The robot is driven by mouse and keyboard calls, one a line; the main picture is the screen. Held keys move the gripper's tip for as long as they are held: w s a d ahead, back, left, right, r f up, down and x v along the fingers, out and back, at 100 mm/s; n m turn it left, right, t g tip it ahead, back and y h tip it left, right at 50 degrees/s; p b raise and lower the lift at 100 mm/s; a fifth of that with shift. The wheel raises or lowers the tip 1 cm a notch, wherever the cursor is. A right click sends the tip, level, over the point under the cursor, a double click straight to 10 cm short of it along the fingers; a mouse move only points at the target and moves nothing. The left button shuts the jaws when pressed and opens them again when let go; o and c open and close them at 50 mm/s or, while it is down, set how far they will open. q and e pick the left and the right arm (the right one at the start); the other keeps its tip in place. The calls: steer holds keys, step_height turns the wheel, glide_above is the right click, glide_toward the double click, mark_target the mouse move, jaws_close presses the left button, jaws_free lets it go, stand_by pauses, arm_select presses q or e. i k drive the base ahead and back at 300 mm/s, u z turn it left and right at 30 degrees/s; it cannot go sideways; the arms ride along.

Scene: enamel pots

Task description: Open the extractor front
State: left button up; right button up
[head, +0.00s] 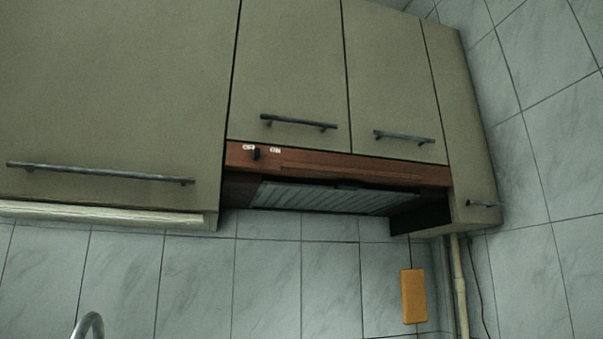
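The extractor front (365,168) is a reddish-brown wooden strip under two beige cabinet doors, in the middle of the head view. It has a small dark knob (256,154) and two pale labels near its left end. Below it the extractor's underside shows as a pale slatted grille (325,198), with a dark opening at its right. I cannot tell from this view how far the front stands out. Neither of my grippers is in view.
Beige wall cabinets with dark bar handles surround the extractor, including a wide left door (110,90) and a narrow right cabinet (462,120). A light pipe (459,285) and an orange block (413,296) are on the tiled wall below. A curved metal tap (88,325) shows bottom left.

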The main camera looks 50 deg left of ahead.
mark_target(273, 160)
steer(key=z, duration=1.2)
steer(key=i, duration=0.85)
steer(key=u, duration=2.75)
